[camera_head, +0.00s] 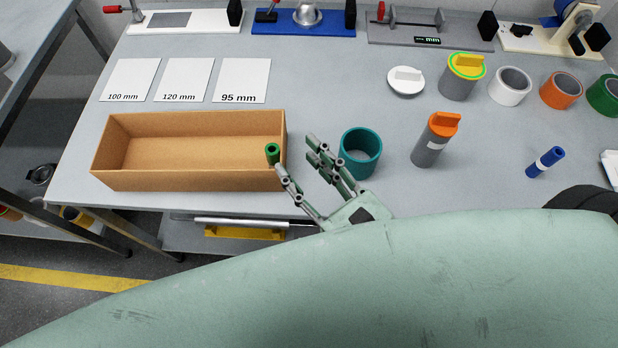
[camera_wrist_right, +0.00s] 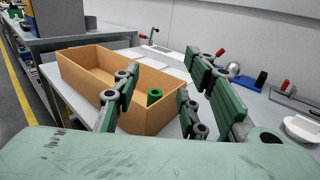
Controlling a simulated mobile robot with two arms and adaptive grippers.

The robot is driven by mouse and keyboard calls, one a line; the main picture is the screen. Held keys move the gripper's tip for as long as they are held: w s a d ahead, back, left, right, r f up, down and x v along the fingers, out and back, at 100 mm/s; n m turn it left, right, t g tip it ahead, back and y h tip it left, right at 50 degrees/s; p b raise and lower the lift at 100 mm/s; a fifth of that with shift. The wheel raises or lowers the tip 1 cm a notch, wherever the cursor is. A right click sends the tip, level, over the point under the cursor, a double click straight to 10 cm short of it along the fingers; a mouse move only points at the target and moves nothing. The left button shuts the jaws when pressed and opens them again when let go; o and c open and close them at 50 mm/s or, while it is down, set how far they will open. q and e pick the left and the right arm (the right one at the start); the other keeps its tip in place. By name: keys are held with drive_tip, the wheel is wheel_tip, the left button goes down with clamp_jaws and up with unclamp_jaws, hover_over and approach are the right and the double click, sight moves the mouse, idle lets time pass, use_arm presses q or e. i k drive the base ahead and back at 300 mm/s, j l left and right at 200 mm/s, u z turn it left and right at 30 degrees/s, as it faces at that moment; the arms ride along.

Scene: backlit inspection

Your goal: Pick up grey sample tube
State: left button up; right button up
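A grey tube with an orange cap and a pale label (camera_head: 430,145) stands on the table, right of the teal ring-shaped cup. A wider grey container with a yellow lid (camera_head: 460,83) stands farther back; I cannot tell for certain which one the task names, but the orange-capped one looks more like a tube. My right gripper (camera_head: 299,157) is open and empty, left of the teal cup and by the box's right end. In the right wrist view its spread fingers (camera_wrist_right: 162,75) frame a green round-topped piece (camera_wrist_right: 154,96). My left gripper is not in view.
An open cardboard box (camera_head: 185,181) lies left of the gripper; the green piece seems to be at its near right corner. The teal cup (camera_head: 346,163) is close to my right fingers. Tape rolls (camera_head: 561,90) and fixtures line the back.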

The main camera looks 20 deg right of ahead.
sight(429, 145)
drive_tip(key=z, duration=1.55)
